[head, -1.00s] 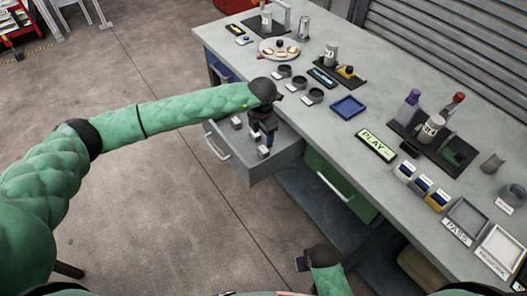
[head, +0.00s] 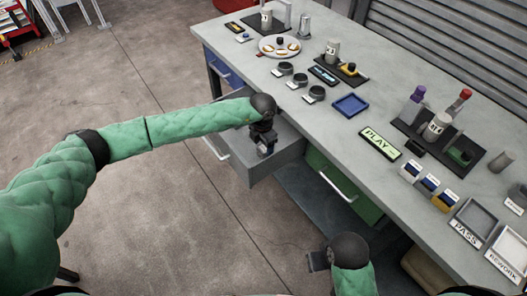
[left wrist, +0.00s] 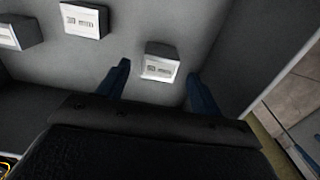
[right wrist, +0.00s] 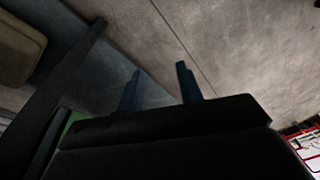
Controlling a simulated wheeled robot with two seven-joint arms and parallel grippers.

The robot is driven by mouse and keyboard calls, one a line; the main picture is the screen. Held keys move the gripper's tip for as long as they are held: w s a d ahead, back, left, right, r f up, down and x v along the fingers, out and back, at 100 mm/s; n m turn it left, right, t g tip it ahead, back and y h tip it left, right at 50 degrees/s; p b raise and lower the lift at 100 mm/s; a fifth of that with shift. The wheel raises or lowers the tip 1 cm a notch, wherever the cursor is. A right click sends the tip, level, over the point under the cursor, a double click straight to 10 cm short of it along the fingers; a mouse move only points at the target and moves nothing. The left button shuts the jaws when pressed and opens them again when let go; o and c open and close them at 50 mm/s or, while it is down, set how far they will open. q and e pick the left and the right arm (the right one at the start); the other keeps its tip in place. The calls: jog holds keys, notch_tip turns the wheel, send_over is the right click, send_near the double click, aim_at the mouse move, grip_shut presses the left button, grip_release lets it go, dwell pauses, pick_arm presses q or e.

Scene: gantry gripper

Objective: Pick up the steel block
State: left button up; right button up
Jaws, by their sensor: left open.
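Three small blocks with white labels lie in the open drawer in the left wrist view. One block (left wrist: 161,63) is between the tips of my left gripper (left wrist: 158,72), with a gap on each side. A second block (left wrist: 84,20) is further left, and a third (left wrist: 20,33) is at the left edge. The labels are too small to read, so I cannot tell which is the steel block. In the head view my left gripper (head: 264,148) points down inside the drawer (head: 285,157), and the blocks are mostly hidden. My right gripper (right wrist: 158,82) is empty, its fingers apart.
The drawer walls stand close around my left gripper. A green drawer (head: 340,190) is beside the open one.

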aim_at(264, 149)
pick_arm(q)
jog(key=shift+w+d+f+p, duration=0.15)
jog(key=shift+f+p, duration=0.4)
jog(key=shift+f, duration=1.35)
pick_arm(e)
notch_tip(264, 149, down, 6)
jog(key=w, duration=0.1)
jog(key=shift+w, duration=0.3)
jog(key=shift+a, duration=0.1)
pick_arm(q)
jog(key=c, duration=1.4)
